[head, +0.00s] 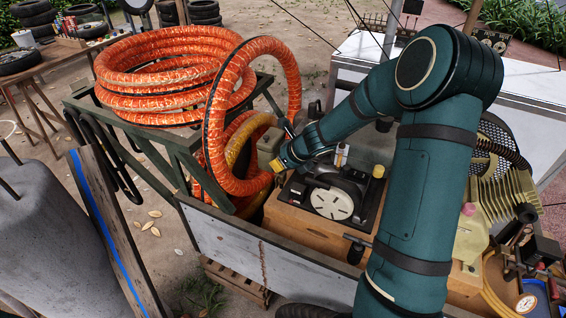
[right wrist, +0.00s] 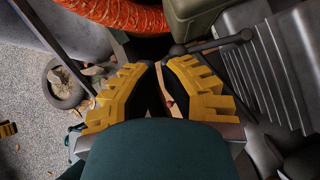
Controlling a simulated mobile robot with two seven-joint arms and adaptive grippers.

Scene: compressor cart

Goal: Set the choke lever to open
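My right gripper (right wrist: 160,66), with yellow ridged fingers, points down at the engine area of the cart. Its fingertips are close together with a narrow gap between them, and no held object is clear in it. In the head view the right gripper (head: 277,166) is beside the orange hose, left of the engine (head: 333,203). A dark bar with rounded ends (right wrist: 212,43) lies just beyond the right fingertip; it may be the choke lever, but I cannot tell its setting.
A coiled orange hose (head: 165,75) sits on the cart's rack, with a loop hanging close to my right gripper. The engine stands on a wooden base (head: 305,232) behind the cart's grey side panel (head: 225,245). Grey finned metal (right wrist: 270,75) stands right of the fingers.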

